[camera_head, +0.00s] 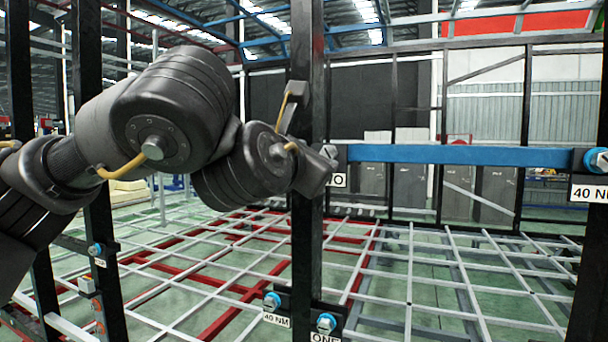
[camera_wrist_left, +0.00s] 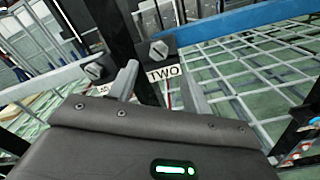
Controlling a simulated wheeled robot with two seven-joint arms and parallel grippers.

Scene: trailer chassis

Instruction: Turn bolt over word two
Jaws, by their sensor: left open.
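My left gripper (camera_wrist_left: 160,88) is open and empty. In the wrist view its two fingers lie either side of the label, below the bolt and apart from it. In the head view the gripper (camera_head: 314,172) is at the black post, its fingers hidden. My right gripper is not in view.
A second bolt (camera_wrist_left: 97,70) is left of TWO. A blue bar (camera_head: 460,155) runs right to a bolt (camera_head: 596,160) labelled 40 NM. Lower bolts sit over 40 NM (camera_head: 272,300) and ONE (camera_head: 326,322). Black posts (camera_head: 306,250) stand before a metal floor grid.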

